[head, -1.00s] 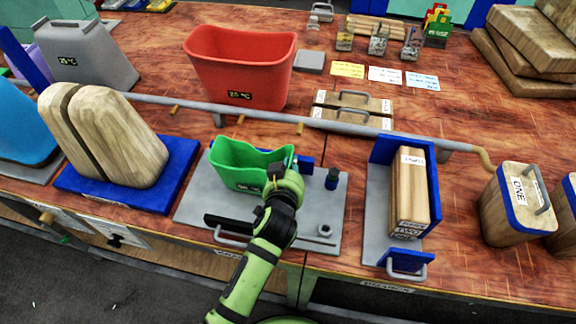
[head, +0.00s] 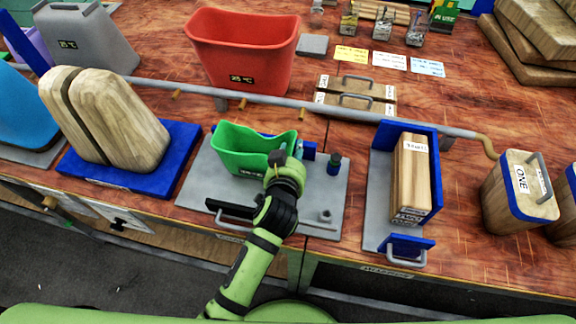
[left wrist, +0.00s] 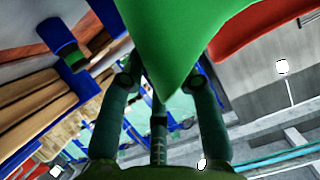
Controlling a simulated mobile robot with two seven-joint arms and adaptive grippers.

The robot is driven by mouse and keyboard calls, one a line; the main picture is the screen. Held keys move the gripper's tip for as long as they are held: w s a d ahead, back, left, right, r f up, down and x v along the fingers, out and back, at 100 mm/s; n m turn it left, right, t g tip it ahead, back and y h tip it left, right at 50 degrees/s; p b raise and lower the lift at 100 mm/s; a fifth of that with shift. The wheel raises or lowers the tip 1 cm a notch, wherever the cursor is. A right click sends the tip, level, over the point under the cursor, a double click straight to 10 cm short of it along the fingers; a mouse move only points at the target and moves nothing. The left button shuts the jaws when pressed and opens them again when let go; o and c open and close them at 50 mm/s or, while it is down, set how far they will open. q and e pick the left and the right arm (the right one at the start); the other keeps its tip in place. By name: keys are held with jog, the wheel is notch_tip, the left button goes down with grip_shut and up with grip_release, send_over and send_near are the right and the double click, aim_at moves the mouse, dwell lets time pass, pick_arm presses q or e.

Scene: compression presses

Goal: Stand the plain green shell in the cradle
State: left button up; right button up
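The green shell (head: 238,142), a hollow tapered bin with its open side up, stands upright at the grey base plate (head: 205,185). A small dark label shows low on its front. Blue cradle parts (head: 309,150) show behind and to its right; its underside is hidden, so I cannot tell how it is seated. My left gripper (head: 282,160) is at the shell's right end, its fingertips partly hidden. In the left wrist view, the shell's green corner (left wrist: 175,40) lies between the spread fingers (left wrist: 163,82). My right gripper is not in view.
A grey rail (head: 270,101) runs behind the plate. A red bin (head: 240,60) stands beyond it. A wooden block in a blue and grey press (head: 410,180) stands right. A split wooden form on a blue base (head: 165,165) stands left. A dark handle bar (head: 228,208) lies in front.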

pick_arm(q)
jog(key=b+v, duration=0.1)
jog(key=v, duration=0.9)
jog(key=shift+s, duration=0.3)
jog(key=shift+a, duration=0.1)
